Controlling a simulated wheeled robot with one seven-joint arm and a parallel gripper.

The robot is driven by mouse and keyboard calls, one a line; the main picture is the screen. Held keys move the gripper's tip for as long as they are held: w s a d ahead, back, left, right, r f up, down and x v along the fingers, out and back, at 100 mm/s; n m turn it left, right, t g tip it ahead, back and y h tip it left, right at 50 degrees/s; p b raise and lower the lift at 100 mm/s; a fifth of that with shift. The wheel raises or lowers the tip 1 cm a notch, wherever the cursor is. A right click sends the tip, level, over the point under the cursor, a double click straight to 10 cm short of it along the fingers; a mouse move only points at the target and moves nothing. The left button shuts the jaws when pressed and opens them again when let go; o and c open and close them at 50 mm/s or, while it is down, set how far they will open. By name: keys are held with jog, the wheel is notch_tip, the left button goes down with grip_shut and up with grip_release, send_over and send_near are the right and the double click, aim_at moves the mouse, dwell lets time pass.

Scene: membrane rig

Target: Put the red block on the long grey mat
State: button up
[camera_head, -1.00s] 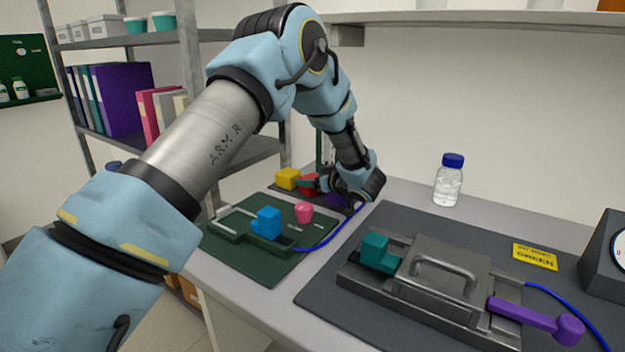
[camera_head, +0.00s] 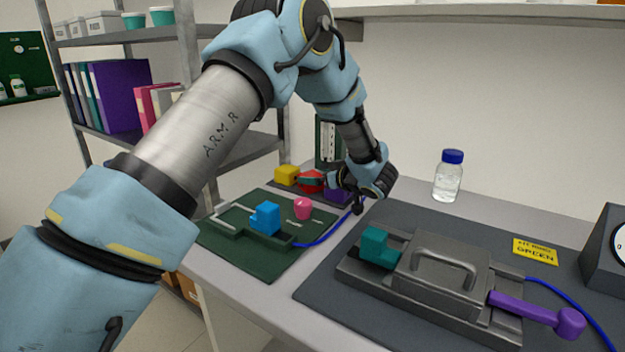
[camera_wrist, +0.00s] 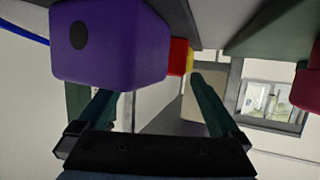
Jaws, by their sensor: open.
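The red block (camera_head: 309,187) stands between a yellow block (camera_head: 285,175) and a purple block (camera_head: 337,196) at the back of the bench. My gripper (camera_head: 316,182) is open and empty. A dark teal finger crosses in front of the red block in the head view and partly hides it. In the wrist view the purple block (camera_wrist: 110,45) is large and close, with the red block (camera_wrist: 178,57) partly hidden behind it, near the right fingertip. Contact cannot be told. A large, long dark grey mat (camera_head: 325,295) lies at the front right.
A metal rig (camera_head: 440,265) with a teal block (camera_head: 378,247) and purple lever (camera_head: 535,312) covers much of the grey mat. A green mat (camera_head: 265,270) holds a blue block (camera_head: 266,217) and pink knob (camera_head: 303,208). A bottle (camera_head: 448,178) stands behind.

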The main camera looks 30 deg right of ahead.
jog(key=b+v, duration=0.1)
jog(key=v, duration=0.7)
jog(key=shift+s, duration=0.2)
jog(key=w+a+r+m+g+h, duration=0.15)
jog(key=w+a+r+h, duration=0.25)
jog(key=w+a, duration=0.55)
jog(key=s+a+f+g, duration=0.1)
jog(key=a+g, duration=0.1)
jog(key=a, duration=0.5)
jog(key=s+a+f+m+g, duration=0.1)
jog(key=s+a+g, duration=0.1)
jog(key=a, duration=0.5)
jog(key=s+a+f+g, duration=0.1)
jog(key=a+f+g, duration=0.1)
jog(key=a, duration=0.6)
jog(key=shift+s+a+m, duration=0.1)
jog(key=shift+s+m, duration=0.2)
jog(key=shift+m, duration=0.05)
jog(key=s+a+f+g+y, duration=0.2)
jog(key=s+a+g, duration=0.2)
jog(key=s+a, duration=0.9)
jog(key=shift+s+a+f+n+g, duration=0.2)
jog(key=shift+a+f+n+g, duration=0.15)
jog(key=shift+a, duration=0.45)
